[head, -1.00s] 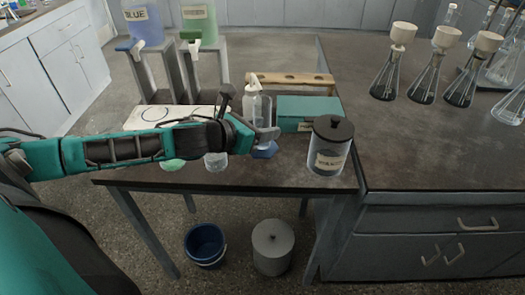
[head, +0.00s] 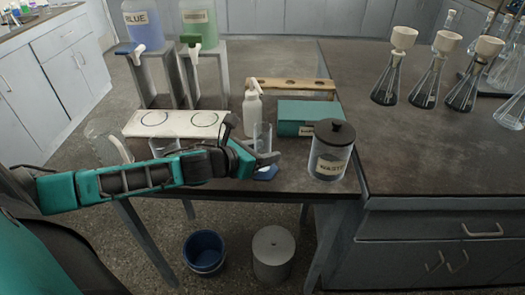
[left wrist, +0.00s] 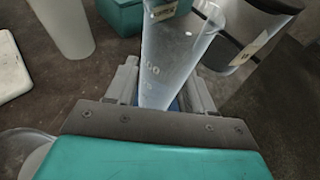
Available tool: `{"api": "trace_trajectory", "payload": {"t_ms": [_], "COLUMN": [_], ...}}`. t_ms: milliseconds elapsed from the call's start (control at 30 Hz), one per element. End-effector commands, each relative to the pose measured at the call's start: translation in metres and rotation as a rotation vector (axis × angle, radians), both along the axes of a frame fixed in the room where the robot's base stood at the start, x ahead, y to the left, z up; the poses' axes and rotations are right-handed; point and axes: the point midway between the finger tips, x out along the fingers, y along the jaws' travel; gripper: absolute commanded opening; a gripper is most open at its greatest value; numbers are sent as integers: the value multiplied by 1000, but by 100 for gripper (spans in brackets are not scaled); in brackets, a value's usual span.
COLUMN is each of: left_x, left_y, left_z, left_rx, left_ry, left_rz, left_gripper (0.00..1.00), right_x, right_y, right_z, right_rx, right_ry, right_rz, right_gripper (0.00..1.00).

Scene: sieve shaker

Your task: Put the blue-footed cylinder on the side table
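The blue-footed cylinder (head: 262,137) is clear, with its blue foot (head: 266,173) low over the front part of the dark side table (head: 310,184). It stands about upright. I cannot tell whether the foot touches the tabletop. My left gripper (head: 264,160) is around the cylinder's lower part, its fingers on either side. In the left wrist view the cylinder (left wrist: 172,55) rises between the two fingers (left wrist: 165,92), which appear closed on it; a bit of blue foot shows below. My right gripper is in neither view.
A WASTE jar (head: 330,165) stands close right of the cylinder, with a teal box (head: 308,117) and a white bottle (head: 252,110) behind. A white pad (head: 175,123) lies left. A blue bucket (head: 204,250) and a grey bin (head: 272,250) are on the floor.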

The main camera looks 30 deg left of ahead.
Motion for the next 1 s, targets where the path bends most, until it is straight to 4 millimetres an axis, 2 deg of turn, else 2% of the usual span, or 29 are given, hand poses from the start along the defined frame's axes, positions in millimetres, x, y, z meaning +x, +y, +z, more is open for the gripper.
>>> {"api": "trace_trajectory", "payload": {"t_ms": [33,167,500,1000], "left_x": [0,0,-1,-51], "left_y": [0,0,0,12], "left_z": [0,0,4,23], "left_rx": [0,0,0,1], "left_ry": [0,0,1,4], "left_rz": [0,0,0,0], "left_gripper": [58,70,71,71], "right_x": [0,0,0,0], "right_y": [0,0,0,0], "right_z": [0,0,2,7], "right_rx": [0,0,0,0], "right_ry": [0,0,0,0], "right_rz": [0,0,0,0], "right_gripper": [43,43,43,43]}}
